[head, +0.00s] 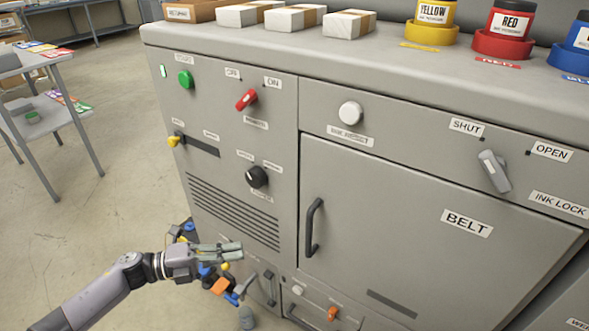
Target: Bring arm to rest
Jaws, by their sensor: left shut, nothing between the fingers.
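My left arm comes in from the lower left, and my left gripper (238,251) points right, in front of the lower part of the grey machine (240,150). Its fingers are together with nothing between them. It appears apart from the machine's front, below the vent slots. My right gripper is not in the head view.
The machine's front carries a green button (185,79), a red switch (246,99), a black knob (257,177), a BELT door with a handle (314,227) and a grey INK LOCK lever (494,171). Small coloured parts (219,286) clutter the area behind my gripper. Open floor lies left.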

